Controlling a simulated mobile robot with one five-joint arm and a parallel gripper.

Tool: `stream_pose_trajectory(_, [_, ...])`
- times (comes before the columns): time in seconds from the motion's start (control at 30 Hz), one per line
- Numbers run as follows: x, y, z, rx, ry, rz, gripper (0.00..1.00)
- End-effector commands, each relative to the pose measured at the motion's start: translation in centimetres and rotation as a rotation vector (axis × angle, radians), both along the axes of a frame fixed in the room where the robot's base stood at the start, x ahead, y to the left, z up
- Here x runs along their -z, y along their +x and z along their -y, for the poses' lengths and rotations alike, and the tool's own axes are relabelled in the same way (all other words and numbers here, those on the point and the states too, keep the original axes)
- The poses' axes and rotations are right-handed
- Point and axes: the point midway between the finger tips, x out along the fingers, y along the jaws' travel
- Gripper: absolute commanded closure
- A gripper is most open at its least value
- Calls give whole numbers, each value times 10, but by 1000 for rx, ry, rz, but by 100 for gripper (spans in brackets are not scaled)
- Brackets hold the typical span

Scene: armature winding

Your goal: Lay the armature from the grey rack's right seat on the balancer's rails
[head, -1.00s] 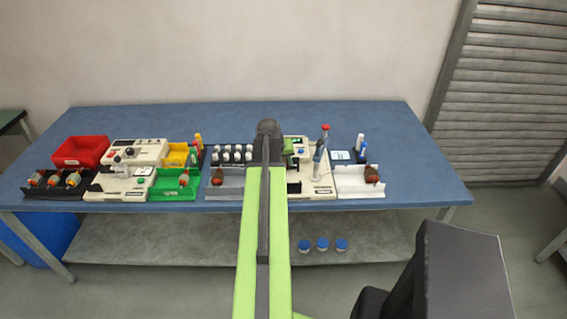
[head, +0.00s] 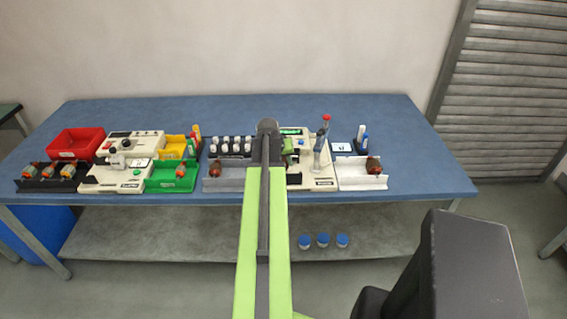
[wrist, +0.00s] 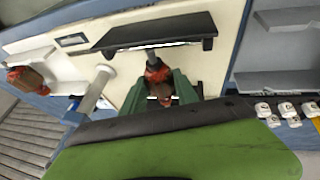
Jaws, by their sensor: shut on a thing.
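My gripper (wrist: 159,92) is shut on an armature (wrist: 156,72), red-orange and brown with a grey shaft end, between its green fingers. In the wrist view it is over the balancer's cream base (wrist: 125,88), beside a long black plate (wrist: 160,31). Whether the armature touches anything there, I cannot tell. In the head view the balancer (head: 313,182) is partly behind my arm, with a bit of my green gripper (head: 288,147) showing. The grey rack (head: 224,184) is just left of the arm, with a brown armature (head: 214,170) in its left seat; its right end is hidden. The rails are not clear.
A slanted post with a red top (head: 326,119) rises from the balancer close by. A white rack (head: 350,182) with a brown armature is to its right. Left are a green tray (head: 170,186), a cream machine and a black rack with armatures. The table's back strip is clear.

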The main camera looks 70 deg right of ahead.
Motion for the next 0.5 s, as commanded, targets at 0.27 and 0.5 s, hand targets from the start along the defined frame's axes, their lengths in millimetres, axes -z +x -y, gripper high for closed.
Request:
stream_pose_trajectory(0.27, [4,0,0,0,0,0,100])
stream_pose_trajectory(0.5, [7,0,0,0,0,0,100])
